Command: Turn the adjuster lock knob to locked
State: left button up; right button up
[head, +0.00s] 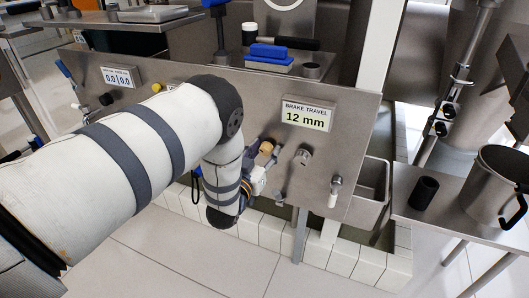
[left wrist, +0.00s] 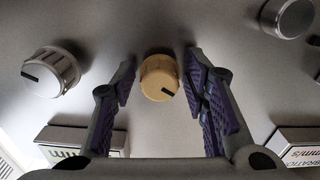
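A tan knob (head: 266,147) sits on the sloping steel panel, below and left of the brake travel display. It also shows in the left wrist view (left wrist: 158,78), with a dark pointer mark toward its lower right there. No label naming it as the adjuster lock is legible. My left gripper (head: 259,170) is at the panel by this knob, partly hidden by my arm. In the left wrist view its fingers (left wrist: 160,64) stand apart on either side of the knob, with gaps visible on both sides. My right gripper is in neither view.
A silver knob (head: 303,156) is right of the tan one and also shows in the left wrist view (left wrist: 50,72). The brake travel display (head: 306,115) reads 12 mm. A white-handled lever (head: 334,191) is farther right. A steel bin (head: 371,190) hangs beside the panel.

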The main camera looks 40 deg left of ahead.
pick_arm(q)
grip_shut()
